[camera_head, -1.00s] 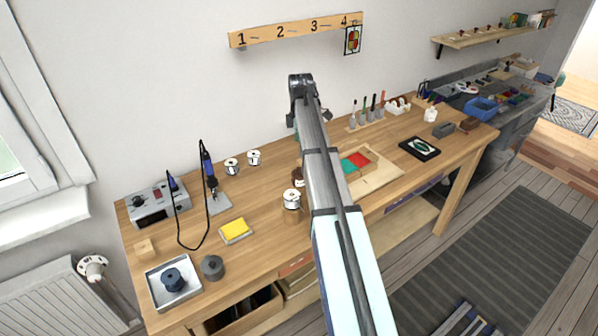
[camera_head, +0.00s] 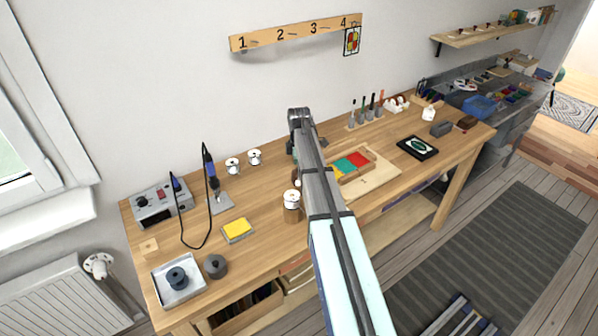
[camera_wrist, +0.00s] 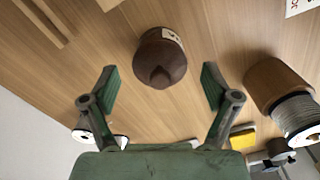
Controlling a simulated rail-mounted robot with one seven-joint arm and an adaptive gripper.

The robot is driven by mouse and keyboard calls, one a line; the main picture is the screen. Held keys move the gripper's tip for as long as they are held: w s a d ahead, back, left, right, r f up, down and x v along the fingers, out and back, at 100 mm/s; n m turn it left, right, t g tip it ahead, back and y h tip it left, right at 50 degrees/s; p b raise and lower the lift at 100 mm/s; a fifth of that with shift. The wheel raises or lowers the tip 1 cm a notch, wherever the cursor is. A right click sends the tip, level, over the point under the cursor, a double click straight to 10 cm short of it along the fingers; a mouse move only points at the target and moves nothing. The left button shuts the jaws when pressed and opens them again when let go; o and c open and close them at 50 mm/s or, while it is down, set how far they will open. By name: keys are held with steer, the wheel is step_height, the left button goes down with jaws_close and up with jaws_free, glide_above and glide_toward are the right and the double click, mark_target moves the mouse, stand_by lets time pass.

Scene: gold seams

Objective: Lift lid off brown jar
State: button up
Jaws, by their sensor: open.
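The brown jar (camera_wrist: 160,50) is in the upper middle of the wrist view, seen from above. It has a dark brown lid (camera_wrist: 161,72) with a knob, and a pale label on its side. My gripper (camera_wrist: 160,76) is open, with one green-padded finger to the left of the jar and one to the right. Clear gaps show between both fingers and the jar, and nothing is held.
A wire spool on a wooden base (camera_wrist: 277,88) stands close to the right finger. A yellow pad (camera_head: 237,229) and white spools (camera_head: 254,157) are on the workbench (camera_head: 262,265). A wooden board with coloured tiles (camera_head: 378,180) lies right of my arm.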

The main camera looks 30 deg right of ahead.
steer(key=shift+f, duration=0.2)
steer(key=c, duration=1)
steer(key=shift+c, duration=0.2)
steer(key=shift+r, duration=0.1)
